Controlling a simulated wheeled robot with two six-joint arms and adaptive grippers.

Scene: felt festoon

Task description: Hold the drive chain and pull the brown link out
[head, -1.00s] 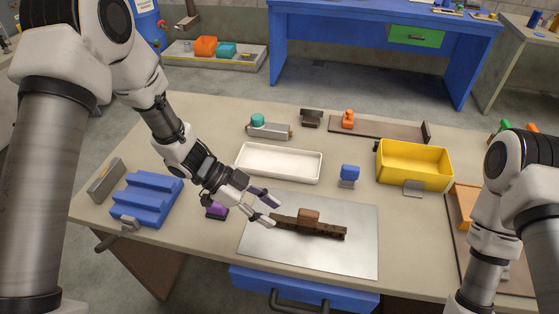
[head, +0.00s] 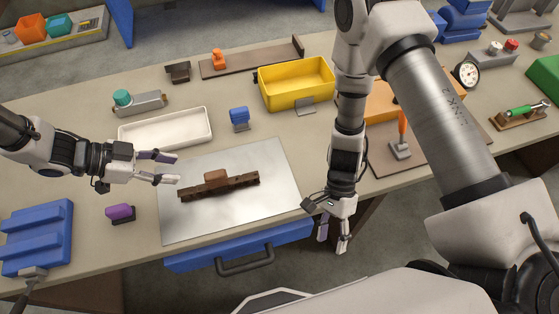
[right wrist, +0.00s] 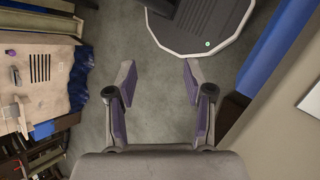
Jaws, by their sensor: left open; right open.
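The drive chain (head: 242,184) is a dark brown strip lying on the grey metal sheet (head: 270,208). The brown link (head: 215,178) is a lighter reddish-brown block at the far side of the chain, near its middle; whether it is fixed in the chain I cannot tell. My left gripper (head: 171,168) is open and empty, just left of the chain's left end and apart from it. My right gripper (head: 332,244) is open and empty, pointing down past the table's front edge, right of the sheet. In the right wrist view its fingers (right wrist: 157,86) are spread over bare floor.
A white tray (head: 205,130) and a blue block (head: 239,116) stand behind the sheet. A yellow bin (head: 296,94) is at the back. A purple block (head: 120,213) and a blue stepped rack (head: 48,232) are at left. A blue drawer (head: 200,258) is under the front edge.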

